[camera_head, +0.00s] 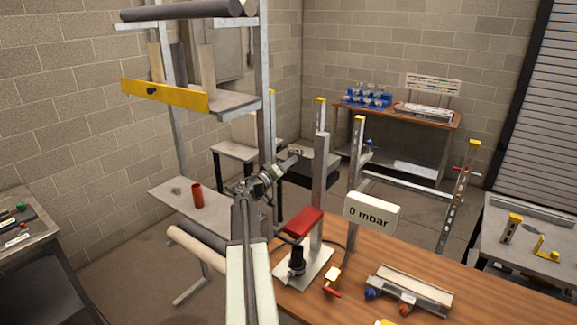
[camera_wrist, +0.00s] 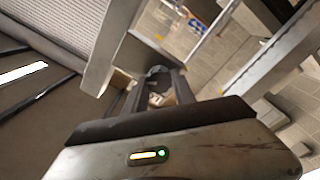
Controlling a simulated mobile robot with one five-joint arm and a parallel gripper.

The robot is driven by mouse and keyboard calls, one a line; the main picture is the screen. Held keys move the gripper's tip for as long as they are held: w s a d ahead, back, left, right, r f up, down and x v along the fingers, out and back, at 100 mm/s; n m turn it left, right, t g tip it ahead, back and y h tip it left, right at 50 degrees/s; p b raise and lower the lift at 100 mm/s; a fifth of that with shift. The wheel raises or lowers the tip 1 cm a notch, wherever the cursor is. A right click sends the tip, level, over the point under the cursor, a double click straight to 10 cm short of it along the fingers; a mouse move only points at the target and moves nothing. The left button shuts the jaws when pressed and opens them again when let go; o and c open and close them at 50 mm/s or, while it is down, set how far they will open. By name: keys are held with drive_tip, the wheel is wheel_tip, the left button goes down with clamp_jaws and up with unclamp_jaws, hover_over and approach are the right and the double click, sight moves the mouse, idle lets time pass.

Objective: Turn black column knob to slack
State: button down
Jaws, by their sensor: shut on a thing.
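A grey upright column (camera_head: 318,200) stands on a metal base plate (camera_head: 290,276) at the left edge of the wooden table. My gripper (camera_head: 294,157) is raised at the left side of the column's upper part. In the wrist view, my gripper's two dark fingers (camera_wrist: 158,84) reach forward and close on a dark round knob (camera_wrist: 157,72) beside a pale grey beam. The knob is mostly hidden by the fingers, and its turn position cannot be read. In the head view it is too small to make out clearly.
A red block (camera_head: 304,221) and a black cylinder (camera_head: 297,261) sit low by the column. A "0 mbar" sign (camera_head: 371,212) stands to the right. A red-handled valve (camera_head: 332,281) and a metal manifold (camera_head: 410,287) are on the wooden table (camera_head: 480,285). A rack stands left.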

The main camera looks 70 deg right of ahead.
drive_tip(key=shift+n+t, duration=0.3)
drive_tip(key=shift+n, duration=4.5)
drive_tip(key=c, duration=1)
unclamp_jaws()
drive_tip(key=shift+d, duration=0.1)
drive_tip(key=shift+c, duration=0.2)
